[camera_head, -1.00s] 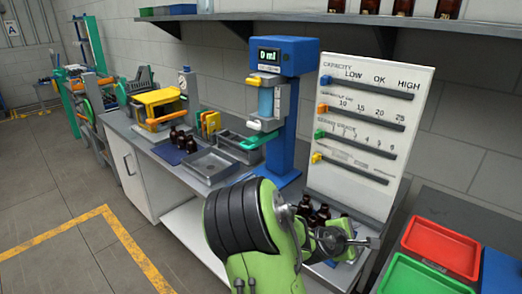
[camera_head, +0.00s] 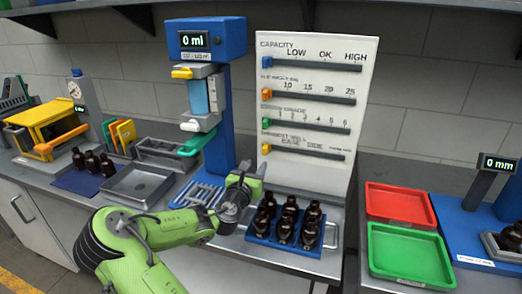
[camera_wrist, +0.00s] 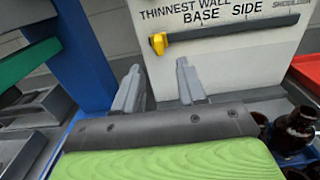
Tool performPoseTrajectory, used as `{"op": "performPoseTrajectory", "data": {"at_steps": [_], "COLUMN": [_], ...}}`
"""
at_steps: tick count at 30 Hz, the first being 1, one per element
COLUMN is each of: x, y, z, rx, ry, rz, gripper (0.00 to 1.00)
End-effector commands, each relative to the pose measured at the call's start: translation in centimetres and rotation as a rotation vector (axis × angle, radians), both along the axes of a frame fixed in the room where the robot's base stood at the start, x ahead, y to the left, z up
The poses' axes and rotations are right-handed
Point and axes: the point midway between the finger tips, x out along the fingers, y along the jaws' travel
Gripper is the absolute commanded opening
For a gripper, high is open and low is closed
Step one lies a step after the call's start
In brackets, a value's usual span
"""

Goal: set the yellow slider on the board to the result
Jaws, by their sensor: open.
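The white board (camera_head: 315,105) stands upright at the back of the bench, with several slider rows. The yellow slider (camera_head: 266,149) is on the lowest row, labelled THINNEST WALL, at the far left end of its dark track, left of BASE. The wrist view shows the yellow slider (camera_wrist: 158,43) beyond my fingers, with BASE and SIDE printed above the track. My gripper (camera_wrist: 160,85) is open and empty, its two fingers pointing toward the board, below the slider and apart from it. In the head view my gripper (camera_head: 243,180) is in front of the board's lower left corner.
A blue rack of amber bottles (camera_head: 287,225) stands in front of the board. A blue measuring stand (camera_head: 218,120) reading 0 ml is left of it. A red tray (camera_head: 398,203) and a green tray (camera_head: 410,253) lie to the right. A gauge (camera_head: 497,162) reads 0 mm.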

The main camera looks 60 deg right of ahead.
Motion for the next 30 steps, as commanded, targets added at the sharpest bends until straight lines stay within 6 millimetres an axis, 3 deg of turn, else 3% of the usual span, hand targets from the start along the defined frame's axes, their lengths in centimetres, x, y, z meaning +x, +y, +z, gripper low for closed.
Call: {"op": "performPoseTrajectory", "data": {"at_steps": [6,13,24,30], "x": [0.7,1.6,1.8,1.7], "y": [-5.6,-10.0,-10.9,-10.9], "z": [0.0,-0.1,-0.1,-0.1], "rx": [-0.001,0.001,0.003,0.002], "ry": [-0.001,-0.001,-0.001,-0.002], "rz": [-0.002,0.000,0.000,0.000], "gripper": [0.40,0.40,0.39,0.08]}}
